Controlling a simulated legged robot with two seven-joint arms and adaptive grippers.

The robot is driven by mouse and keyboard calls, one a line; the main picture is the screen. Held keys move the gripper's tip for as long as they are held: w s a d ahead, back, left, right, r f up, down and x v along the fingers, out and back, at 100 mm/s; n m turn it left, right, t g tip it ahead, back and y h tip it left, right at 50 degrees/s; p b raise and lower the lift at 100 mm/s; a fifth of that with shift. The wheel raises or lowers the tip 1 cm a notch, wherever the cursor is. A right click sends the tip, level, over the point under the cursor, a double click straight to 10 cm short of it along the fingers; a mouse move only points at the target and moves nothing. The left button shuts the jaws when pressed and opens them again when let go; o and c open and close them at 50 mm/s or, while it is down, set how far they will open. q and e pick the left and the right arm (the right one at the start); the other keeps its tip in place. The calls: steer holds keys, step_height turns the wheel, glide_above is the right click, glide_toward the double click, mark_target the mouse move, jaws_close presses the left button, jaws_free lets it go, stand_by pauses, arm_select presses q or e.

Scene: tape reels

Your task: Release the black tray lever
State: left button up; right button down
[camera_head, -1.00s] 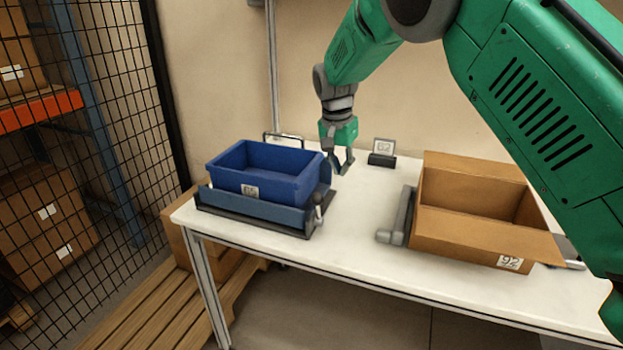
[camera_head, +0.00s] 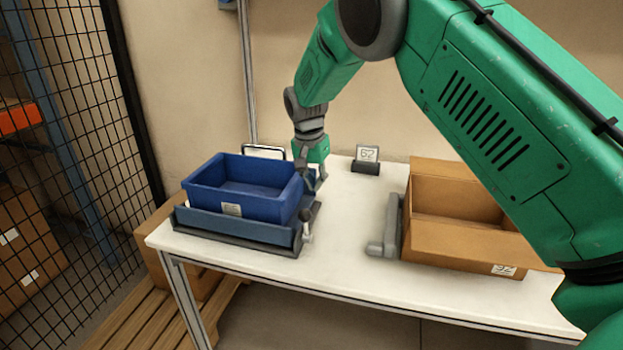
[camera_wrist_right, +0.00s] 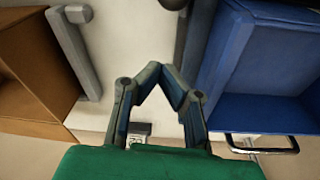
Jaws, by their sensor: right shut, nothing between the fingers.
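A blue bin (camera_head: 245,190) sits in a dark blue-black tray (camera_head: 235,228) at the left of the white table. A small grey lever handle (camera_head: 307,226) stands at the tray's front right corner. My right gripper (camera_head: 314,185) is just beside the bin's right side, behind the lever; the head view partly hides its fingers. In the right wrist view, its fingers (camera_wrist_right: 161,70) are drawn together with nothing between them. A grey rounded end (camera_wrist_right: 174,4) and a dark part beside the bin show at the top edge there. My left gripper is not in view.
An open cardboard box (camera_head: 460,240) stands at the right, with a grey bar fixture (camera_head: 387,235) along its left side. A small sign (camera_head: 367,158) stands at the back. The table between tray and box is clear.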

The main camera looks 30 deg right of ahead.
mark_target(305, 226)
step_height(305, 226, down, 5)
steer(key=s+a+p, duration=0.1)
steer(key=s+a, duration=0.1)
steer(key=shift+a, duration=0.4)
steer(key=shift+w, duration=0.1)
